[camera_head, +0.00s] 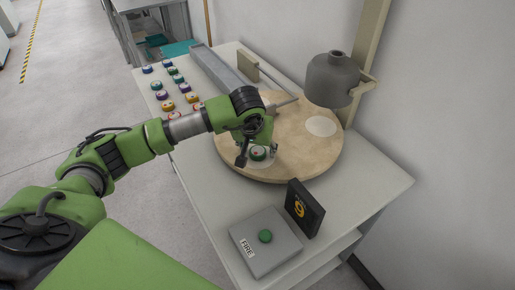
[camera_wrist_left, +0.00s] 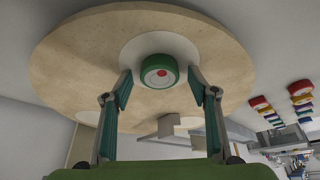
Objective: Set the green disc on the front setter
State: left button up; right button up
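The green disc (camera_head: 258,153) lies flat on a white round setter (camera_head: 266,164) near the front edge of the round wooden turntable (camera_head: 240,172). In the left wrist view the green disc (camera_wrist_left: 159,72) has a red centre dot and sits on the white setter (camera_wrist_left: 185,48). My left gripper (camera_head: 259,147) is at the disc. In the left wrist view its fingers (camera_wrist_left: 160,88) are spread wide to either side, with gaps between them and the disc. My right gripper is not in view.
Another white setter (camera_head: 321,126) is bare at the turntable's right. A grey bell-shaped cover (camera_head: 331,79) hangs behind it. Several coloured discs (camera_head: 168,104) stand in rows at the table's left. A grey FIRE box (camera_head: 265,243) with a green button and a black panel (camera_head: 304,208) stand in front.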

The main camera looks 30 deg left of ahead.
pick_arm(q)
jog(key=v, duration=1.2)
